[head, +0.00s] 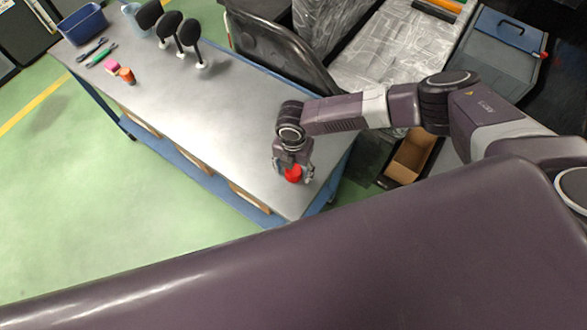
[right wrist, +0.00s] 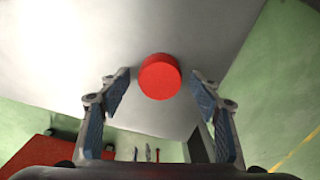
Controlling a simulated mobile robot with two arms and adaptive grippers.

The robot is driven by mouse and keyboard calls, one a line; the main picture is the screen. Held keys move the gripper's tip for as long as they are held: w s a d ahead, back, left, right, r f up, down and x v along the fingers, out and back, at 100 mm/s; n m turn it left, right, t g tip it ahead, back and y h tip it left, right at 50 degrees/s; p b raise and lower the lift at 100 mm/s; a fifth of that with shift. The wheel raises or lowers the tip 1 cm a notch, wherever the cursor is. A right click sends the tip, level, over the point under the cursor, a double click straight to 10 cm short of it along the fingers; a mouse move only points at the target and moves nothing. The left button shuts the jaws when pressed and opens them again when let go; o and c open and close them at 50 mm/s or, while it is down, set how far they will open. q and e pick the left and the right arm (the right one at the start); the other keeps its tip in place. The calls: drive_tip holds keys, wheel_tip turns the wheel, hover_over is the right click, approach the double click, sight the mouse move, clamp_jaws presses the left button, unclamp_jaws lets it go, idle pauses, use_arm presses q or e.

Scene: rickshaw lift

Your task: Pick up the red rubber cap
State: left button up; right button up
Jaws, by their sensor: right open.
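The red rubber cap (head: 293,174) is a short red cylinder on the near end of the grey workbench top (head: 233,122). In the right wrist view the cap (right wrist: 160,76) lies centred just past the fingertips. My right gripper (head: 293,178) is over the cap, pointing down, with its fingers spread. In the right wrist view the right gripper (right wrist: 160,80) is open and empty, with a finger to each side of the cap's line and no contact visible. My left gripper is not in view.
At the bench's far end are a blue bin (head: 83,24), pliers-like tools (head: 97,52), a pink item (head: 112,66), an orange item (head: 127,76) and several black paddle-shaped things (head: 190,33). A dark chair-like back (head: 275,48) stands behind the bench. The bench top around the cap is clear.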

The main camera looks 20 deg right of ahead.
drive_tip(key=c, duration=1)
drive_tip(key=shift+r, duration=0.1)
drive_tip(key=shift+c, duration=0.2)
